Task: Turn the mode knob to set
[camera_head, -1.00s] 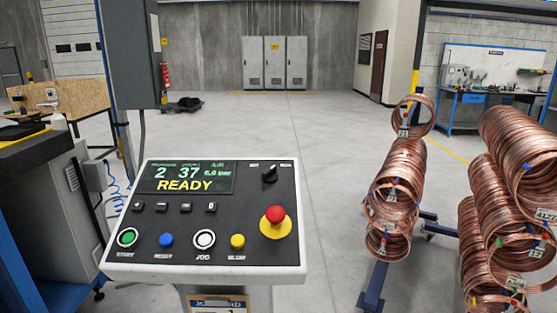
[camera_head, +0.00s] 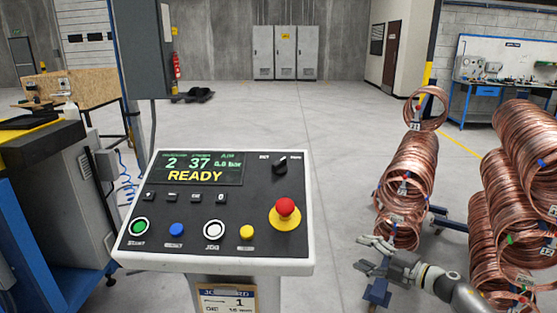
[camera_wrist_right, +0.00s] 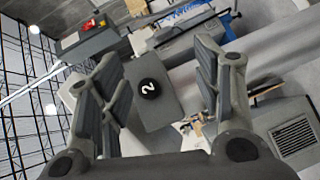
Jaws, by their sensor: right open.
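The black mode knob (camera_head: 281,165) sits at the upper right of the sloped control panel (camera_head: 130,245). Small labels flank it; the one on its left seems to read SET. Its pointer angles to the upper right. My right gripper (camera_head: 366,252) is in the head view, right of the panel and clear of it, in front of the copper coils. In the right wrist view its fingers (camera_wrist_right: 155,85) stand wide apart with nothing held. My left gripper is not in view.
A red emergency stop (camera_head: 286,207) on a yellow base is below the knob. A display (camera_head: 195,168) reads READY above several coloured buttons. Copper coils (camera_head: 410,165) hang at the right. A clipboard (camera_head: 227,299) hangs under the panel.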

